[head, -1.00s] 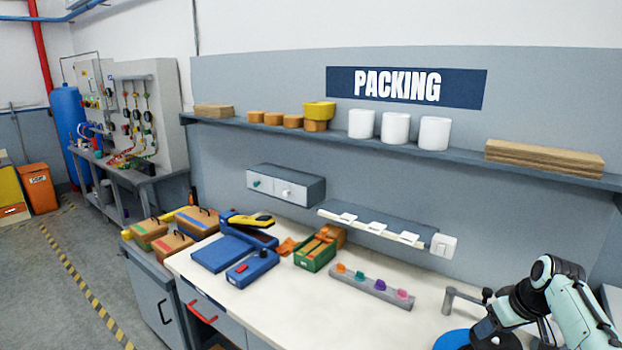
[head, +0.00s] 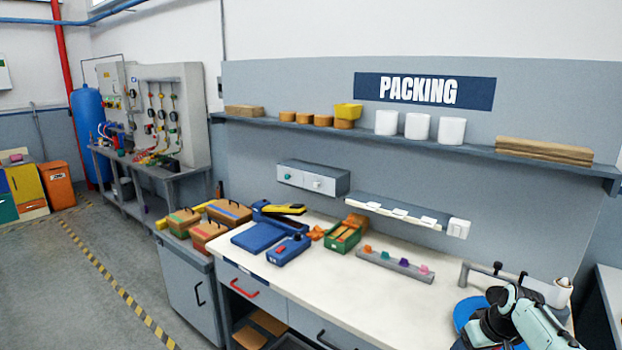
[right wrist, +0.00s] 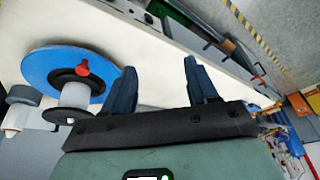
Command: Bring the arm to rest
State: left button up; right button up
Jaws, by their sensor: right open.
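My right arm comes into the head view at the lower right, over the right end of the white packing bench (head: 340,290). The right gripper (head: 470,340) is at the bottom edge there, and its fingers are hard to make out. In the right wrist view, the right gripper (right wrist: 163,88) shows two dark blue fingers spread apart with nothing between them. My left gripper is in neither view.
A grey strip with coloured pieces (head: 395,266), a green box (head: 344,236) and blue devices (head: 287,250) stand on the bench. A grey bracket (head: 490,270) rises by the disc. A shelf (head: 470,152) runs along the back wall. Striped floor (head: 120,290) at left is clear.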

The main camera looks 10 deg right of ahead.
jog(key=w+a+f+g+y, duration=0.1)
jog(key=a+f, duration=0.1)
jog(key=f, duration=0.5)
jog(key=w+a+f, duration=0.2)
jog(key=f, duration=0.6)
jog(key=s+a+f+m+g+y, duration=0.1)
jog(key=s+a+f, duration=0.1)
jog(key=a+f, duration=0.45)
jog(key=s+a+f, duration=0.3)
jog(key=a+f, duration=0.2)
jog(key=f, duration=0.3)
jog(key=s+a+f+m+g+y, duration=0.1)
jog(key=s+a+f, duration=0.4)
jog(key=s+a, duration=0.5)
jog(key=s+a+f+g, duration=0.1)
jog(key=s+a+f, duration=0.5)
jog(key=s+a, duration=0.3)
jog(key=s, duration=0.4)
jog(key=shift+a+m+g+y, duration=0.35)
jog(key=shift+m+g+y, duration=0.05)
jog(key=shift+f, duration=0.1)
jog(key=c, duration=0.3)
jog(key=shift+d, duration=0.1)
